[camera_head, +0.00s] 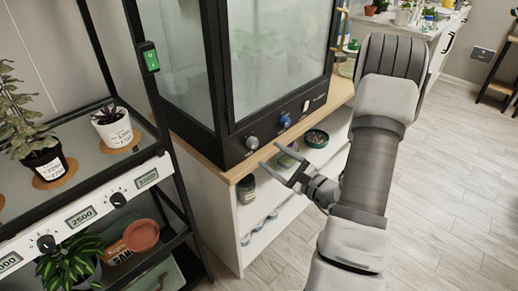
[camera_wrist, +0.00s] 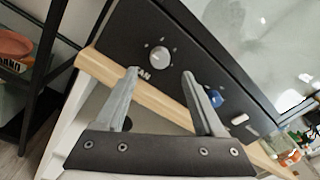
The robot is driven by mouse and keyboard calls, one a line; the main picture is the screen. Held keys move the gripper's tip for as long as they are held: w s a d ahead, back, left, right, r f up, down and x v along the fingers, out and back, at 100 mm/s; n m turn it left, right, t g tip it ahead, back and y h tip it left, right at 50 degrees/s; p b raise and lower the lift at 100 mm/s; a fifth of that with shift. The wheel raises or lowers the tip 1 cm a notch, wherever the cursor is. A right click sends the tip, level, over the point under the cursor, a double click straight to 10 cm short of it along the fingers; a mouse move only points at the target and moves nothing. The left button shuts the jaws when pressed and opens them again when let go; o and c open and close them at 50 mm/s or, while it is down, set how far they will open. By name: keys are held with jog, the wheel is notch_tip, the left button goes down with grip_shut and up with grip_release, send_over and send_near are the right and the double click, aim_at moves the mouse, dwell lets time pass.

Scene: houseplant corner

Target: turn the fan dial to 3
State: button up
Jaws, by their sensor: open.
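The fan dial (camera_head: 252,143) is a grey round knob on the black front panel of the glass cabinet, left of a blue knob (camera_head: 285,120). In the wrist view the fan dial (camera_wrist: 159,57) has small marks around it and partly visible lettering ending in "AN" below; the marks are too small to read. My gripper (camera_head: 277,158) is open and empty, in front of and below the panel. In the wrist view my gripper (camera_wrist: 160,74) has its fingertips apart, one on each side below the dial, not gripping it.
A light wooden ledge (camera_wrist: 140,92) runs under the panel, close to my fingers. A white switch (camera_head: 307,105) is right of the blue knob. A black plant rack (camera_head: 178,190) stands at left. Shelves with jars and a green bowl (camera_head: 316,138) lie below.

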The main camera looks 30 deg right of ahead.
aim_at(255, 145)
jog(key=x, duration=0.6)
jog(key=shift+w, duration=0.15)
jog(key=shift+c, duration=0.3)
grip_shut()
